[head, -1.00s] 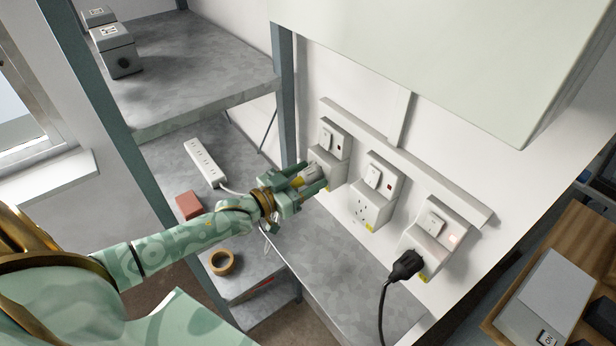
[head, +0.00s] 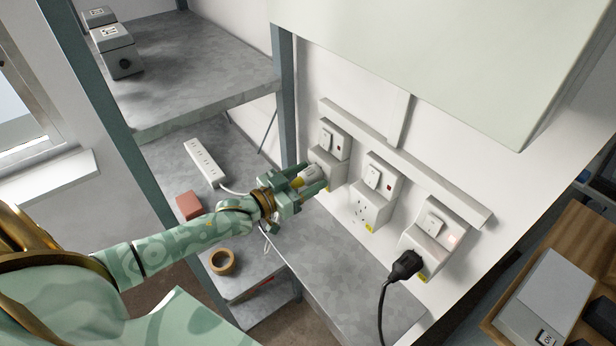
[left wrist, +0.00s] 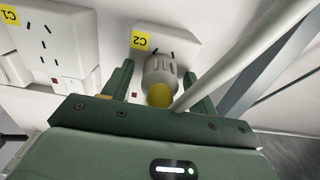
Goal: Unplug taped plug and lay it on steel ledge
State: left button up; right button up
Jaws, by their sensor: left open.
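The taped plug (head: 307,175) is pale grey with a yellow band and a white cable. It is at the leftmost wall socket (head: 327,168), marked C2 in the left wrist view. There the plug (left wrist: 160,71) sits between the two fingers of my left gripper (left wrist: 159,76), which is open, with a gap on each side. My left gripper (head: 314,179) reaches in from the left in the head view. I cannot tell how deep the plug's pins sit. The steel ledge (head: 345,270) below the sockets is bare. My right gripper is not in view.
A middle socket (head: 371,205) is empty. A black plug (head: 406,264) with a hanging cable is in the right socket. A power strip (head: 204,161), a red block (head: 189,205) and a tape roll (head: 222,262) lie left. A blue-grey post (head: 285,100) stands behind my gripper.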

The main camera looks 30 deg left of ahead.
aim_at(297, 183)
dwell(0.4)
pick_arm(q)
grip_shut()
jog(key=shift+s+a+p, duration=0.1)
jog(key=shift+s+p, duration=0.1)
jog(key=shift+p, duration=0.15)
jog(key=shift+p+v, duration=1.25)
jog(key=shift+v, duration=1.55)
jog(key=shift+w, duration=0.1)
